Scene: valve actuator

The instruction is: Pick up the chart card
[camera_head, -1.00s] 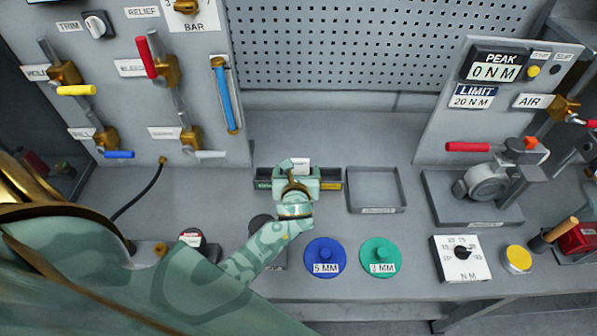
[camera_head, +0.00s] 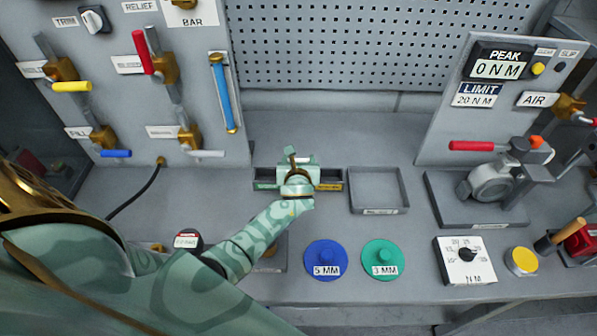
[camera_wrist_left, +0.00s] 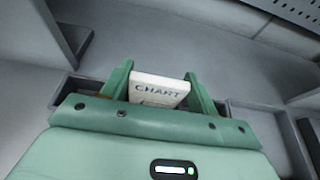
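The chart card (camera_wrist_left: 160,88) is a small white block marked CHART. In the left wrist view it stands between the two green fingers of my left gripper (camera_wrist_left: 160,82). The fingers are spread apart on either side of it; whether they press on its edges is hard to tell. In the head view my left gripper (camera_head: 298,172) is over the dark long tray (camera_head: 330,180), and only a white sliver of the card (camera_head: 303,160) shows behind it. The gripper hides the middle of that tray. My right gripper is not in view.
An empty grey tray (camera_head: 378,209) lies to the right of the gripper. Blue (camera_head: 326,260) and green (camera_head: 382,259) discs lie near the bench's front edge. A valve panel (camera_head: 200,90) stands at left and a clamp (camera_head: 492,185) at right. The bench behind the tray is clear.

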